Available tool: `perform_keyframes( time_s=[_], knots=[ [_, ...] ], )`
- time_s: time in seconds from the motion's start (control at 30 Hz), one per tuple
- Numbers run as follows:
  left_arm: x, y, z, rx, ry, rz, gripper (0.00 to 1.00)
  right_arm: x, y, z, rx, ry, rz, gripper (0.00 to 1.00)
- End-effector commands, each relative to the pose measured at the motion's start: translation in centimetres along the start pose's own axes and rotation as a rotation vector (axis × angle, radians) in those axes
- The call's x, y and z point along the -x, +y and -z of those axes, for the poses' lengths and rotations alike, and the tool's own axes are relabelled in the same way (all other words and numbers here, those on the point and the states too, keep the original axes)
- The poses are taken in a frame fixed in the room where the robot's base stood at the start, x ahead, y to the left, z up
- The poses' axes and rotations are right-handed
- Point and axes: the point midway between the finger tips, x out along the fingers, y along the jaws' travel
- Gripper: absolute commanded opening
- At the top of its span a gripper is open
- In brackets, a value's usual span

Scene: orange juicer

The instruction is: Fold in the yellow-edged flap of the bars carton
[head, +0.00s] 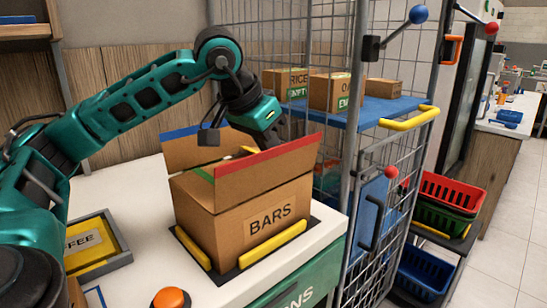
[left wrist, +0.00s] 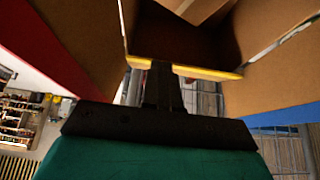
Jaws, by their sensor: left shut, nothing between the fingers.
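The bars carton (head: 245,215) stands upright on the white counter with its top open. Its yellow-edged flap (head: 247,150) shows only in part behind the red-edged flap (head: 265,155). In the left wrist view its yellow edge (left wrist: 215,73) runs across the middle. My left gripper (head: 270,127) is over the far right side of the carton, its fingertips hidden there by the red-edged flap. In the left wrist view the fingers (left wrist: 162,72) are shut and empty, overlapping the yellow edge; contact is hard to tell. My right gripper is not in view.
The blue-edged flap (head: 195,147) and red-edged flap stand up on either side of my left gripper. Yellow stops (head: 272,245) edge the carton's base. A wire cage with a blue shelf (head: 370,112) stands close on the right. An orange button (head: 171,299) is in front.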

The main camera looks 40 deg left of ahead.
Motion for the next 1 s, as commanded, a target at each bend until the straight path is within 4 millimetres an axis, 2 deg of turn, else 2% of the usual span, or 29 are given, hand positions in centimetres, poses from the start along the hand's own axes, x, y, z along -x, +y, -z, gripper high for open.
perform_keyframes(
  time_s=[0.03,0.17,0.53,1.0],
  knots=[
    [-0.8,-0.1,-0.7,0.0,0.024,0.002,0.0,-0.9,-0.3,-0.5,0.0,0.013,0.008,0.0],
    [-1.1,-0.1,-1.1,0.0,0.086,0.002,0.0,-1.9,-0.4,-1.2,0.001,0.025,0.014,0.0],
    [-1.6,0.0,-2.1,-0.001,0.245,0.001,0.0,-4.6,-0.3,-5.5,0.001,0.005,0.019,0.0],
    [-1.1,0.0,-2.0,-0.001,0.282,0.001,0.0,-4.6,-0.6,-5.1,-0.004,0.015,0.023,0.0]
  ],
)
